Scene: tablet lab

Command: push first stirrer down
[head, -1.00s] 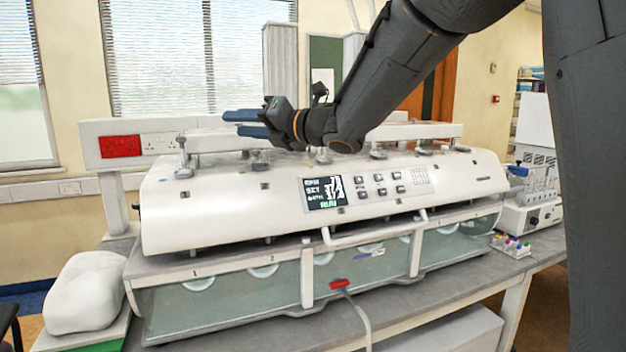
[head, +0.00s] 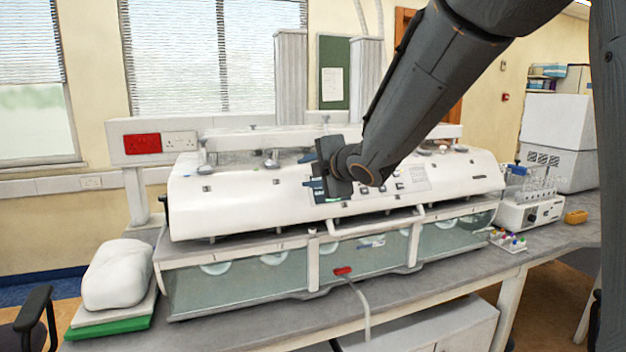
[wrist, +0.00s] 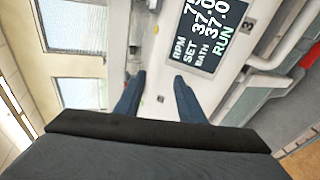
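The tablet dissolution bath (head: 240,200) is a long white machine with numbered clear vessels below. Its first stirrer (head: 207,165) is the leftmost metal one, upright on the top at the left end. A second stirrer (head: 271,158) stands to its right. My gripper (head: 310,172) is in front of the display panel, right of both stirrers, and hides most of the screen. The wrist view shows its two blue fingers (wrist: 158,78) apart with nothing held between them. The lit display (wrist: 205,35) reads RUN there. I cannot tell whether the fingers touch the panel.
A white handle rail (head: 375,225) runs along the machine's front. A small rack of coloured caps (head: 508,240) and another instrument (head: 530,212) stand at right. A chair (head: 35,315) is at lower left.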

